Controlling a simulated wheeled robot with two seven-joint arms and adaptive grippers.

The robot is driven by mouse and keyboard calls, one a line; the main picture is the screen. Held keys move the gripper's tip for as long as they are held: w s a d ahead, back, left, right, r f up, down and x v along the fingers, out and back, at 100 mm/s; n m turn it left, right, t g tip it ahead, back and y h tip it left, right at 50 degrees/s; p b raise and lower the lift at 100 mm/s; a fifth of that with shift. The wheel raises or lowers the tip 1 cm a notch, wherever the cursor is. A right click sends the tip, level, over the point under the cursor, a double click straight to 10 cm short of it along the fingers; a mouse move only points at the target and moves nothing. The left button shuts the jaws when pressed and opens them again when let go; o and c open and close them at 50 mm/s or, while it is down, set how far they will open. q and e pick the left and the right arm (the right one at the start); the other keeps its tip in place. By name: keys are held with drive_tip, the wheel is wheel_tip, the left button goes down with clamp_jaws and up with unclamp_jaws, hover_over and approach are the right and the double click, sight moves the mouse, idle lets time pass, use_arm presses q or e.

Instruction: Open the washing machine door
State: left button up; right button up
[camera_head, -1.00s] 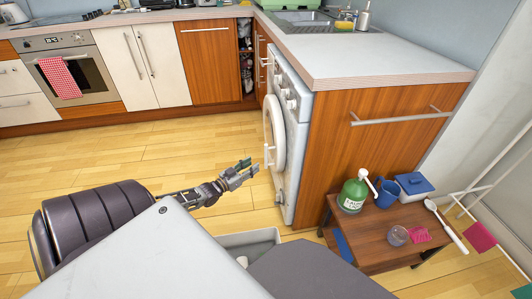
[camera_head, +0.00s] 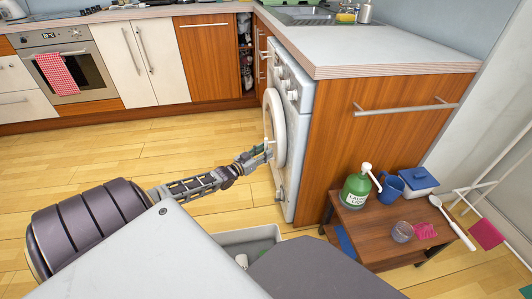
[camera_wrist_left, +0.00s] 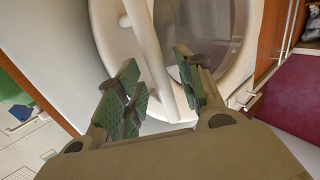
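The white washing machine (camera_head: 291,150) stands under the counter, its front facing left in the head view. Its round white door (camera_head: 277,125) looks shut against the front. The wrist view shows the door ring (camera_wrist_left: 243,60) and dark glass (camera_wrist_left: 212,35). A pale bar handle (camera_wrist_left: 145,50) crosses the ring. My left gripper (camera_head: 262,152) is at the door's near edge. In the wrist view its green-padded fingers (camera_wrist_left: 157,65) are apart, with the handle bar running between them. I cannot tell whether either finger touches the bar. My right gripper is not in view.
A small wooden table (camera_head: 375,245) stands right of the machine, holding a green bottle (camera_head: 354,191), a blue mug (camera_head: 389,188) and a blue-lidded box (camera_head: 417,182). A grey bin (camera_head: 250,240) is on the floor near my base. The floor left of the machine is clear.

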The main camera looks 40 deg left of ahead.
use_arm(q)
drive_tip(key=shift+w+b, duration=0.3)
drive_tip(key=shift+w, duration=0.45)
clamp_jaws()
